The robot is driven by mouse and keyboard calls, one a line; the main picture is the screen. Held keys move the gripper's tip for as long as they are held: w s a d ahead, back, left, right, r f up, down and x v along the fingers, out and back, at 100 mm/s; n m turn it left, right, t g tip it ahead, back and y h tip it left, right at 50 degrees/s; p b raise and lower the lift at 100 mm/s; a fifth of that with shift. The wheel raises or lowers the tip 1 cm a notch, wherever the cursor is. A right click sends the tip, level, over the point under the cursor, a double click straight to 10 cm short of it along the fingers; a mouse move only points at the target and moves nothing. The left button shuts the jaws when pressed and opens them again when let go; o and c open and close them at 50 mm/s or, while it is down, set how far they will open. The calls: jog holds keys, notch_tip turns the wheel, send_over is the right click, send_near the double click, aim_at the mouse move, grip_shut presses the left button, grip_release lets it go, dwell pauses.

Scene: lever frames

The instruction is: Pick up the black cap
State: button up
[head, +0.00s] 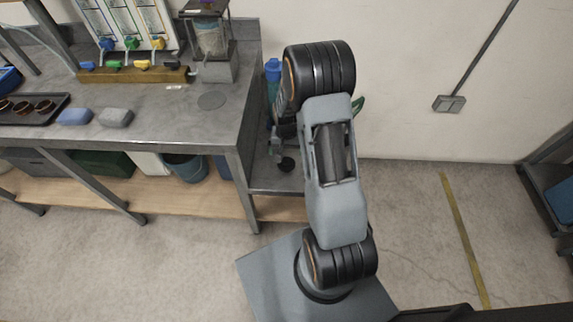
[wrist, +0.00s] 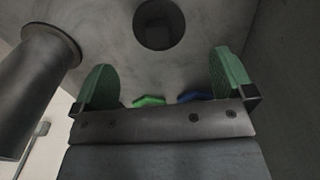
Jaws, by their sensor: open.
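My gripper (wrist: 165,78) is open and empty in the wrist view, with a green pad on each finger. A dark round thing (wrist: 158,24) lies on the grey surface ahead of the gap between the fingers, apart from both. It looks like the black cap, though I cannot tell its height. In the head view a small dark round thing (head: 287,164) shows on the low grey side shelf (head: 262,180), just left of my arm. My arm largely hides the gripper there.
A dark flanged cylinder (wrist: 45,85) stands left of the gripper. Green (wrist: 148,100) and blue (wrist: 195,96) bits show between the fingers. A blue bottle (head: 272,68) stands by the wall. The workbench (head: 190,110) is at left, holding several coloured levers.

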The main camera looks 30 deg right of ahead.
aim_at(286, 160)
jog(key=shift+s+f, duration=0.1)
jog(key=shift+f, duration=3.4)
jog(key=c, duration=0.9)
jog(key=shift+c, duration=0.2)
